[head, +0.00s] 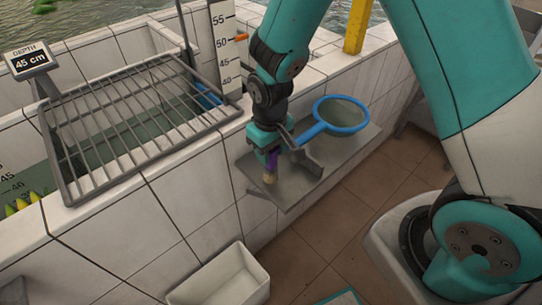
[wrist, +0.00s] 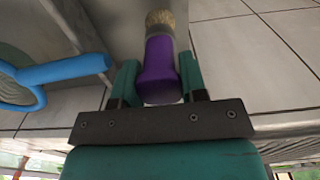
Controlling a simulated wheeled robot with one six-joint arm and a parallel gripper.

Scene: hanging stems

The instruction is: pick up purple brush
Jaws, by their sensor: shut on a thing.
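The purple brush (wrist: 160,62) has a purple handle and pale tan bristles. In the wrist view it lies between the two fingers of my gripper (wrist: 158,82), with its bristles pointing away from the palm. My gripper is shut on the handle. In the head view my gripper (head: 270,155) is over the grey metal shelf (head: 287,193). The brush (head: 271,165) hangs bristles down beneath it, its handle partly hidden by the fingers. I cannot tell whether the bristles touch the shelf.
A blue-rimmed net (head: 341,115) lies on the shelf close to my gripper. A metal grate (head: 135,120) spans the tiled basin at left, with a depth display (head: 30,60) behind. A white bin (head: 222,280) stands below the shelf. Tiled floor (head: 350,215) lies open at right.

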